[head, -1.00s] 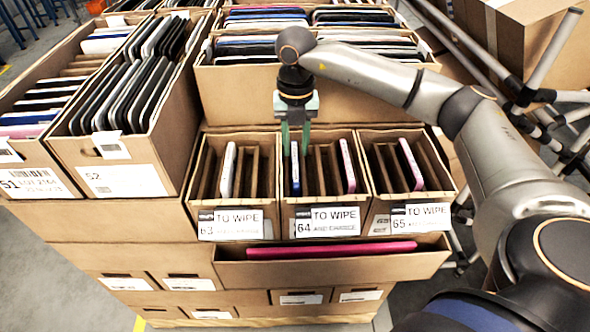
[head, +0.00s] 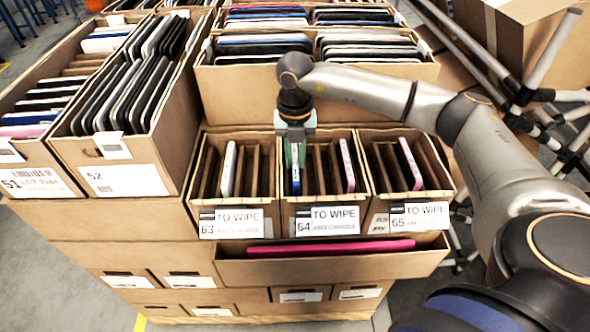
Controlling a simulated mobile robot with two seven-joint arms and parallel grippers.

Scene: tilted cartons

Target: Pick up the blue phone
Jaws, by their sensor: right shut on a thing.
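The blue phone (head: 296,182) stands upright on edge at the left side of the middle carton (head: 327,220), labelled 64 and "TO WIPE". My right gripper (head: 295,163) reaches down into this carton from above. Its green fingers are shut on the upper part of the phone, partly hiding it. The phone's lower end is still down in the carton. A pink phone (head: 346,166) stands in the same carton to the right, apart from the gripper. My left gripper is not in view.
Carton 63 (head: 231,224) on the left holds a white phone (head: 229,170). Carton 65 (head: 411,216) on the right holds a pink-edged phone (head: 410,165). Brown dividers stand in all three. Taller cartons of devices stand behind and left. A magenta device (head: 330,249) lies in the low front carton.

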